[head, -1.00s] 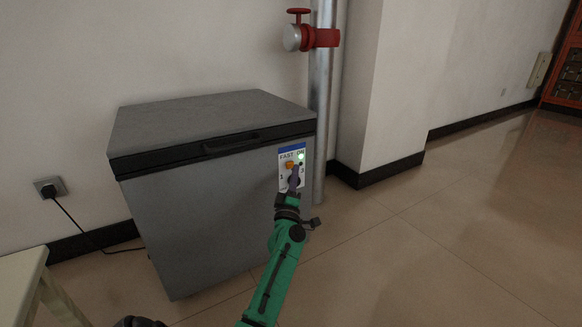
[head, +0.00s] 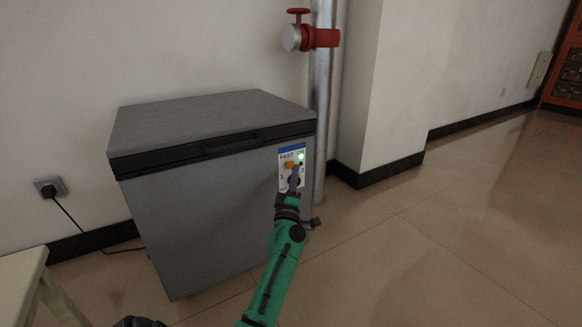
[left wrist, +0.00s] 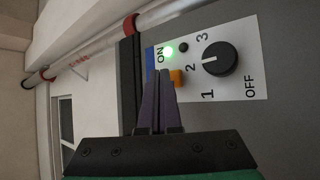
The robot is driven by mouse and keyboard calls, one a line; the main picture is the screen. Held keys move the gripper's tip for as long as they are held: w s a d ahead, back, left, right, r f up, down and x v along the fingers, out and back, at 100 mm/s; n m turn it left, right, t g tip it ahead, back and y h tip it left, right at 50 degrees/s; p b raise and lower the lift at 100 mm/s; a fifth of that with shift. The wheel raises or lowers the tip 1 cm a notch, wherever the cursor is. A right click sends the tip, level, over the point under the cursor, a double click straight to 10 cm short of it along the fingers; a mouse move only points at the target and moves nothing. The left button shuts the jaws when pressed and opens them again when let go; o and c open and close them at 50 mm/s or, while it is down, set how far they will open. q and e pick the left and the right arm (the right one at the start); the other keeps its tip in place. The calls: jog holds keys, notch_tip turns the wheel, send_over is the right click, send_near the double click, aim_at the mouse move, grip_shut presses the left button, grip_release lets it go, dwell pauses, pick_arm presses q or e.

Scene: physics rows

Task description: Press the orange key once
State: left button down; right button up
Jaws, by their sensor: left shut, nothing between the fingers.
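The orange key (head: 289,165) is on the white control panel at the front right of a grey chest freezer (head: 205,215). In the left wrist view the key (left wrist: 177,77) shows beside the fingertips, partly hidden behind them. My left gripper (head: 295,170) is shut and empty, its purple fingers (left wrist: 158,84) pointing at the panel close to the key. I cannot tell whether the tips touch it. My right gripper is not in view.
A metal pipe with a red valve (head: 324,38) stands behind the freezer. A pale stool (head: 20,275) is at lower left. Floor at right is clear.

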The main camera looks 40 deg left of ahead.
pick_arm(q)
jog(key=shift+a, duration=0.15)
jog(key=shift+w+a, duration=0.15)
jog(key=shift+a, duration=0.15)
jog(key=shift+w+a, duration=0.1)
jog(key=shift+a, duration=0.3)
dwell(0.5)
jog(key=shift+d, duration=0.1)
jog(key=shift+s+d, duration=0.25)
jog(key=shift+d, duration=0.45)
jog(key=shift+d+p, duration=0.1)
jog(key=shift+p, duration=0.25)
